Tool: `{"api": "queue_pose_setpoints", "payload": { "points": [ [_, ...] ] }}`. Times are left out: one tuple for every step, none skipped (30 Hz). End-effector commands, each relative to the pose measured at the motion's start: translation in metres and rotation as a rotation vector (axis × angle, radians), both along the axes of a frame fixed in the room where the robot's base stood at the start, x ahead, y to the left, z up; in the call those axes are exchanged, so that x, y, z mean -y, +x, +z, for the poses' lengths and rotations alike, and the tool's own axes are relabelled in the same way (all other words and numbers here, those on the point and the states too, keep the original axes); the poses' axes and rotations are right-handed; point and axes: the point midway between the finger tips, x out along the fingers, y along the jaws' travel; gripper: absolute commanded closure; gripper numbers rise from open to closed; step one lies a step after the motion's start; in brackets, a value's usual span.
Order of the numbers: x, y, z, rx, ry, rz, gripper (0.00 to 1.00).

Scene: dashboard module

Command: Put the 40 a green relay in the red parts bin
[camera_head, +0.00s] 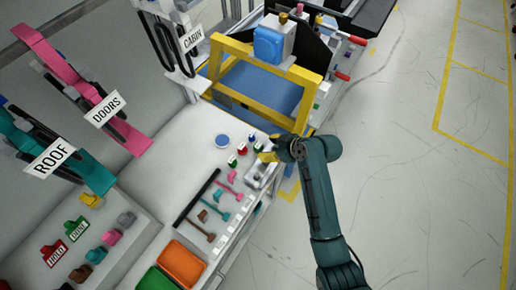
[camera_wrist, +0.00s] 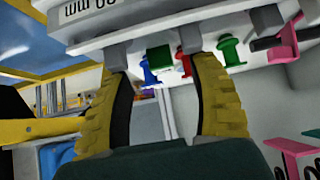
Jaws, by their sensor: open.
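My gripper (camera_wrist: 158,72) has yellow fingers, spread apart with nothing gripped between them. In the head view it (camera_head: 267,153) hovers over the right edge of the workbench, by a row of small coloured parts. A dark green block (camera_wrist: 160,56), which looks like the green relay, shows beyond the gap between the fingers in the wrist view, partly overlapped by nearby parts. Its rating cannot be read. An orange-red bin (camera_head: 184,261), the only reddish bin in view, lies at the front of the bench in the head view.
A green bin (camera_head: 155,280) sits beside the red one. Blue (camera_wrist: 148,72), red (camera_wrist: 186,66) and green (camera_wrist: 232,52) knobbed pieces are near the fingers. Pink, teal and brown tools and a black bar (camera_head: 197,198) lie between gripper and bins. A yellow frame (camera_head: 244,50) stands behind.

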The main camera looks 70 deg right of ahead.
Motion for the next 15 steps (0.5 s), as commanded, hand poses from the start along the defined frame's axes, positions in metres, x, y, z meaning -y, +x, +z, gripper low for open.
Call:
{"api": "queue_pose_setpoints", "payload": {
  "points": [
    [0.001, 0.003, -0.003, 0.001, -0.001, 0.001, 0.39],
    [0.001, 0.005, -0.005, 0.001, -0.001, 0.001, 0.39],
    [0.002, 0.008, -0.009, 0.0, -0.001, 0.001, 0.39],
    [0.002, 0.011, -0.013, -0.001, 0.0, 0.001, 0.39],
    [0.003, 0.015, -0.017, -0.001, 0.0, 0.001, 0.39],
    [0.004, 0.021, -0.023, -0.001, 0.0, 0.002, 0.39],
    [0.005, 0.025, -0.027, -0.001, 0.0, 0.002, 0.39],
    [0.007, 0.029, -0.031, 0.0, -0.001, 0.001, 0.39],
    [0.007, 0.033, -0.035, -0.001, 0.0, 0.001, 0.39],
    [0.008, 0.036, -0.037, 0.001, -0.002, 0.001, 0.39],
    [0.009, 0.038, -0.039, 0.0, -0.001, 0.0, 0.39],
    [0.009, 0.04, -0.041, -0.001, 0.0, 0.0, 0.39],
    [0.009, 0.041, -0.042, 0.0, -0.001, -0.001, 0.39],
    [0.009, 0.041, -0.042, 0.0, -0.001, -0.001, 0.39],
    [0.009, 0.041, -0.041, 0.0, -0.001, -0.001, 0.39]
  ]
}}
